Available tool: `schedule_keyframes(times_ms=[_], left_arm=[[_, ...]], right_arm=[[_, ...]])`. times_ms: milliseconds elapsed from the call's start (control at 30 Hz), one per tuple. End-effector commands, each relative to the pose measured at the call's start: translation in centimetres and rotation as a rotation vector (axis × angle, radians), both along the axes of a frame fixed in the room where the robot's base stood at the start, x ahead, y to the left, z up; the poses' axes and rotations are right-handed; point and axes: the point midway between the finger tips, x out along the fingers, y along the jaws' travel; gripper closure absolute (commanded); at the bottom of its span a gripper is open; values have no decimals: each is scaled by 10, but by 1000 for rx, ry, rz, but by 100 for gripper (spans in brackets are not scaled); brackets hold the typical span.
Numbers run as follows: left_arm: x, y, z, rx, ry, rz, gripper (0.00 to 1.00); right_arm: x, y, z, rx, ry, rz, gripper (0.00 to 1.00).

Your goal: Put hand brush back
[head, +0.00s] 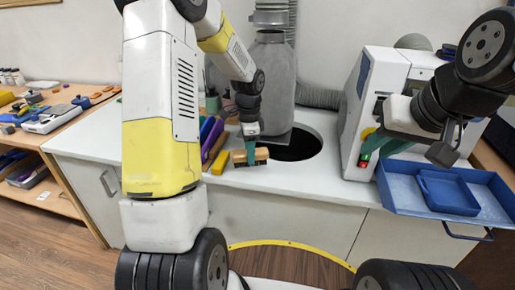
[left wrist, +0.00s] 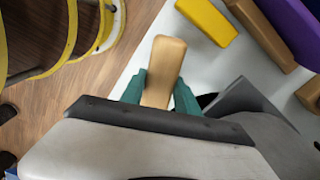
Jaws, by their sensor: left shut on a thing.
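The hand brush (head: 261,154) has a light wooden back and is at the front of the white counter, just left of the dark round opening. My left gripper (head: 251,147) reaches down from above and is shut on it. In the left wrist view, the brush's wooden handle (left wrist: 164,66) sticks out between the two teal fingers (left wrist: 160,92). I cannot tell whether the brush touches the counter. My right gripper (head: 384,147) is in front of the white machine at the right; its finger gap is not clear.
A yellow block (head: 220,162) and purple pieces (head: 211,139) lie close left of the brush. A grey duct (head: 268,80) rises behind the dark opening (head: 298,147). A white machine (head: 378,90) and blue tray (head: 402,195) are at right. The counter front (head: 300,183) is clear.

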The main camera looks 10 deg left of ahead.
Motion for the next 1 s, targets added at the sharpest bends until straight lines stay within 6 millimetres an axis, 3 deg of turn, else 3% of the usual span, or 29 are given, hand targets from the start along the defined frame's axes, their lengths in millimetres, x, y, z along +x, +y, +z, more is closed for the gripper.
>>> schedule_keyframes(times_ms=[167,400,767,800,867,1000], left_arm=[[12,6,-2,0,1,1,100],[10,5,-36,0,2,-1,100],[10,5,-40,1,1,0,100],[10,5,-39,0,1,0,55],[10,5,-39,0,1,0,43],[10,5,-39,0,0,0,41]], right_arm=[[0,0,0,0,0,0,76],[0,0,0,0,0,0,76],[0,0,0,0,0,0,76],[0,0,0,0,0,0,76],[0,0,0,0,0,0,76],[0,0,0,0,0,0,76]])
